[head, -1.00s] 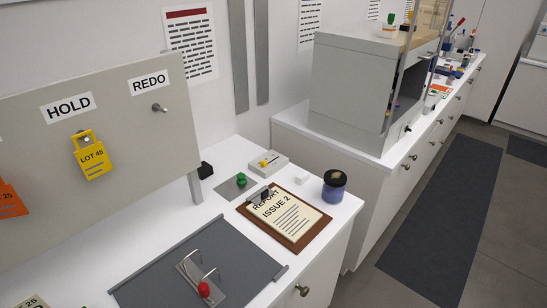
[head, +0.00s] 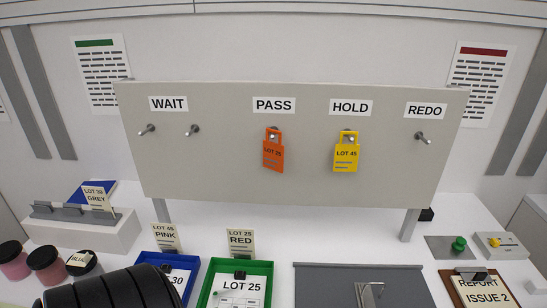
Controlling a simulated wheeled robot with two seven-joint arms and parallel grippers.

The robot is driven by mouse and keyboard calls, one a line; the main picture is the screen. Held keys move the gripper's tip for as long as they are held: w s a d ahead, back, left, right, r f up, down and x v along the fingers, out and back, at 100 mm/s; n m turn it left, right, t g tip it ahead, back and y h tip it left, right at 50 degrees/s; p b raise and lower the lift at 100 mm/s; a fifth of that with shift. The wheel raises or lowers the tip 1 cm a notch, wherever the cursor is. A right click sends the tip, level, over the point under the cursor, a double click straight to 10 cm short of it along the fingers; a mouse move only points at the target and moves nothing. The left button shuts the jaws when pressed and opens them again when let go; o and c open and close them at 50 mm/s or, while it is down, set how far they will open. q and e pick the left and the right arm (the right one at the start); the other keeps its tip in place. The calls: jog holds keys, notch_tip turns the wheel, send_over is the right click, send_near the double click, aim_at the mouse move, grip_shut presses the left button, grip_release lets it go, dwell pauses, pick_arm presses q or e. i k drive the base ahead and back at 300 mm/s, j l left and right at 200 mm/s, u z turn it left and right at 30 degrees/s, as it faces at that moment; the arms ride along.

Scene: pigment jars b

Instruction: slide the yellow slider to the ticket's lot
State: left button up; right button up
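A small light grey box (head: 510,248) with a yellow slider knob (head: 493,241) stands on the counter at the far right in the head view. Any marks beside the knob are too small to read. Cards stand on the counter: one reads LOT 45 PINK (head: 166,238), one LOT 25 RED (head: 240,243), and one at the left appears to read LOT 30 GREY (head: 95,197). A yellow tag marked LOT 45 (head: 346,153) hangs under HOLD. An orange lot tag (head: 273,152) hangs under PASS. Neither gripper is in view.
A grey peg board (head: 290,190) stands behind the counter; its WAIT and REDO pegs are bare. A green tray (head: 265,268) and blue tray (head: 190,262) hold lot sheets. A green knob on a plate (head: 459,244), a clipboard (head: 453,290) and pink jars (head: 46,265) are nearby.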

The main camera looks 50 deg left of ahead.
aim_at(495, 242)
jog(key=u, duration=1.9)
jog(key=z, duration=1.95)
jog(key=i+l, duration=0.15)
jog(key=l, duration=0.25)
jog(key=i+l+u, duration=0.15)
jog(key=l, duration=0.2)
jog(key=i+l, duration=0.2)
jog(key=l, duration=0.2)
jog(key=i+l+u, duration=0.15)
jog(key=l, duration=0.25)
jog(key=i+l, duration=0.15)
jog(key=l, duration=0.3)
jog(key=u, duration=0.05)
